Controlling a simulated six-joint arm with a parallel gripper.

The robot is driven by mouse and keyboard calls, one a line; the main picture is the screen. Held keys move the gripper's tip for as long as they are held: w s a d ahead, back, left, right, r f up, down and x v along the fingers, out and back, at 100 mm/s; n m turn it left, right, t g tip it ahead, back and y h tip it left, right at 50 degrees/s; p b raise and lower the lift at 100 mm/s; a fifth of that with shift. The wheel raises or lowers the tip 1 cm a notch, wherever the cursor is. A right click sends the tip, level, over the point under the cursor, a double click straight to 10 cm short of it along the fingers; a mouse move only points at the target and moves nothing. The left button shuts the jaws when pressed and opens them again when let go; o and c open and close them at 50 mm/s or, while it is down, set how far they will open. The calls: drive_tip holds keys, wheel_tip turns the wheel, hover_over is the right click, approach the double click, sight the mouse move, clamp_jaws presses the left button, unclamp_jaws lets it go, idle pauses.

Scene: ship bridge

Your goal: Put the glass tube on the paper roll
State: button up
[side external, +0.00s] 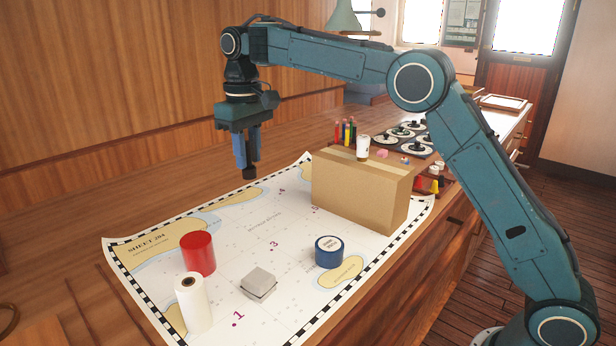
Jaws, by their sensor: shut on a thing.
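My gripper (247,165) points down above the far part of the chart, with its blue fingers shut on a small dark piece (249,173). This piece shows just below the fingertips, clear of the chart, and looks like the end of the glass tube; the fingers hide the rest. The paper roll (196,308) is a white cylinder standing upright at the near left of the chart, with a dark hole in its top. My gripper is well above and behind it, apart from it. Nothing rests on the roll's top.
A red cylinder (198,254) stands just behind the roll.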

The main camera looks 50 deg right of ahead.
drive_tip(key=s+a+n, duration=0.4)
drive_tip(key=a, duration=0.8)
drive_tip(key=n, duration=0.3)
hover_over(189, 282)
drive_tip(key=shift+r, duration=0.45)
drive_tip(key=shift+f, duration=0.1)
drive_tip(key=shift+f, duration=3.9)
drive_tip(key=shift+f, duration=0.15)
drive_tip(key=o, duration=1)
